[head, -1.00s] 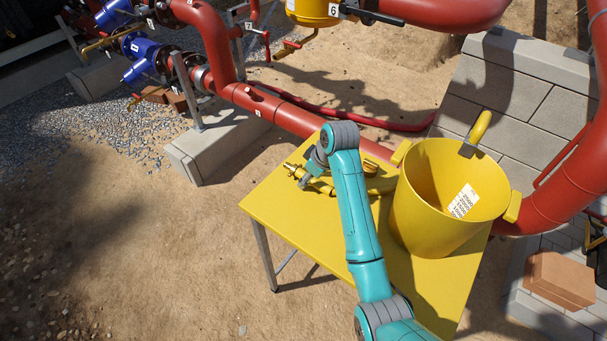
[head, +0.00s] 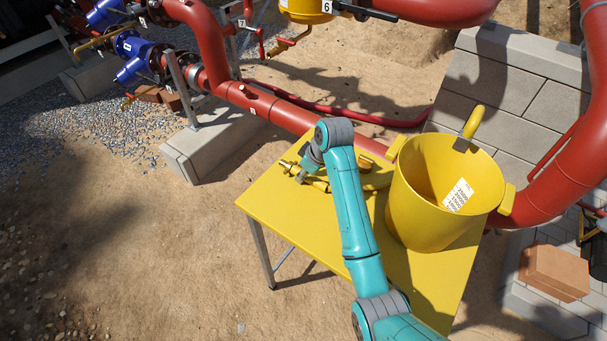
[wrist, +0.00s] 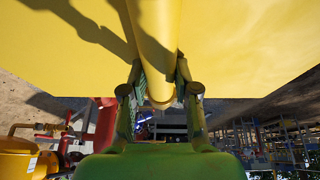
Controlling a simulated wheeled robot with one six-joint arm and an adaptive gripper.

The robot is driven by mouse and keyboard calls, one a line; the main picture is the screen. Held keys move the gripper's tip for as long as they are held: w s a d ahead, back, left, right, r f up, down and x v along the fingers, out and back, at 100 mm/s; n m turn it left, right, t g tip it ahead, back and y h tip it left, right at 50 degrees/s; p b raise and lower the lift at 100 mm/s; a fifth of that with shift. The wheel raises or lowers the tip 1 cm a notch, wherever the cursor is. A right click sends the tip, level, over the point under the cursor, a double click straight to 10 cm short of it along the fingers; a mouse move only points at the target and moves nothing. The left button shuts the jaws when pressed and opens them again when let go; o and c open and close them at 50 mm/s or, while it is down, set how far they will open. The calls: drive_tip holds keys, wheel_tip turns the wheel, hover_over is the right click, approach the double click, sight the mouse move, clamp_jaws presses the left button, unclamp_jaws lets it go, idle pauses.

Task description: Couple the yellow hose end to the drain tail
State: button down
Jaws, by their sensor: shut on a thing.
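The yellow hose (head: 376,181) lies on a yellow table, partly hidden behind my arm. A brass-coloured fitting (head: 288,167) shows at its left end, near the table's far left edge. My gripper (head: 306,180) is low over the table at this end. In the wrist view my gripper (wrist: 159,78) has one finger on each side of a yellow hose length (wrist: 156,35) and is shut on it. The rounded tip of this length points toward the gripper's palm. I cannot tell which of the small pipe outlets is the drain tail.
The yellow table (head: 290,228) carries a large yellow bucket (head: 418,215) right of my arm. A red pipe (head: 285,115) runs behind the table. Blue valves (head: 133,60) and a concrete block (head: 205,150) stand left. Bare sand lies in front and left.

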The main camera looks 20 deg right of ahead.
wheel_tip(320, 180, up, 10)
drive_tip(key=shift+r, duration=0.15)
idle(0.5)
drive_tip(key=c, duration=1.8)
unclamp_jaws()
clamp_jaws()
